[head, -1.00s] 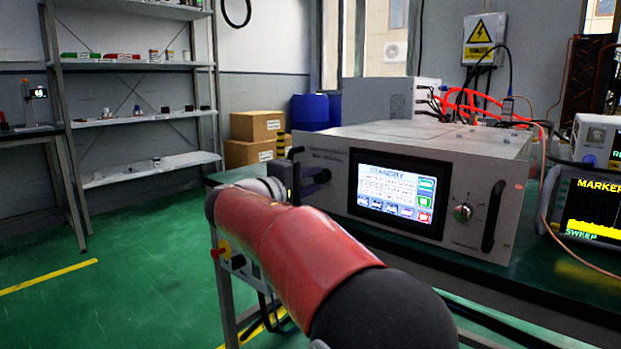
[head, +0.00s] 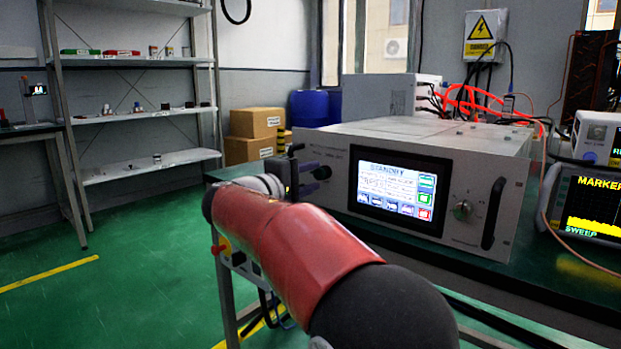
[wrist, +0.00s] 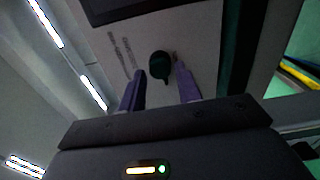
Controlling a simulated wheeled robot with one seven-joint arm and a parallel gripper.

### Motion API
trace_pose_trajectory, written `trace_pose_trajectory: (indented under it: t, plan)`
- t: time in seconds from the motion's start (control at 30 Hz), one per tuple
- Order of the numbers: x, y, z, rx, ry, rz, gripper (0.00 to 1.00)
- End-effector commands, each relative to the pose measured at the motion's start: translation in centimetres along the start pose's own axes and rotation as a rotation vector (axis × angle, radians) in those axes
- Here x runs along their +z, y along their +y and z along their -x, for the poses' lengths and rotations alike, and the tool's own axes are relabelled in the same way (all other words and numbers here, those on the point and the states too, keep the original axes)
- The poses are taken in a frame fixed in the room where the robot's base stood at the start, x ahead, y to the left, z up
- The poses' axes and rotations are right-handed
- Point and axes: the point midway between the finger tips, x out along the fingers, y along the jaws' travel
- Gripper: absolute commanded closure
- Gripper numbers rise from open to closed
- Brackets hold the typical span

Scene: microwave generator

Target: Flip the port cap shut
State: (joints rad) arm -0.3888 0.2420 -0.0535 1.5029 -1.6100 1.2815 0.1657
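The port cap looks to be the small dark round piece with a short tab (wrist: 160,66) on the pale front panel in the wrist view. I cannot tell whether it is open or shut. My gripper (wrist: 158,86) is open, with its two purple fingers apart on either side below the cap and nothing seen between the tips. In the head view my gripper (head: 318,178) is at the left end of the generator's (head: 460,215) front panel.
The generator's lit screen (head: 398,192), knob (head: 462,210) and right handle (head: 493,214) lie right of my gripper. Instruments (head: 590,205) stand at the far right.

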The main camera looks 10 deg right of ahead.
Motion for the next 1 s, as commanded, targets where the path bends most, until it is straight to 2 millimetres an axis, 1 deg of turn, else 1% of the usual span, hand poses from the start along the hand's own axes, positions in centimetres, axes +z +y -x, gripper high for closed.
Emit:
trace_pose_trajectory:
  t: [0.3, 0.43, 0.57, 0.87, 0.93, 0.97, 1.0]
  plan:
    - [-0.1, -0.1, 5.3, 0.000, 0.003, 0.000, 0.67]
    - [-0.1, -0.1, 6.8, 0.000, 0.002, 0.000, 0.67]
    - [0.0, -0.1, 7.3, -0.001, 0.001, 0.001, 0.67]
    - [0.2, -0.1, 7.2, -0.008, -0.001, 0.001, 0.67]
    - [1.3, -0.4, 6.8, -0.044, -0.008, -0.002, 0.67]
    - [2.2, -0.6, 6.5, -0.072, -0.013, -0.005, 0.67]
    - [3.6, -1.1, 6.0, -0.125, -0.020, -0.011, 0.67]
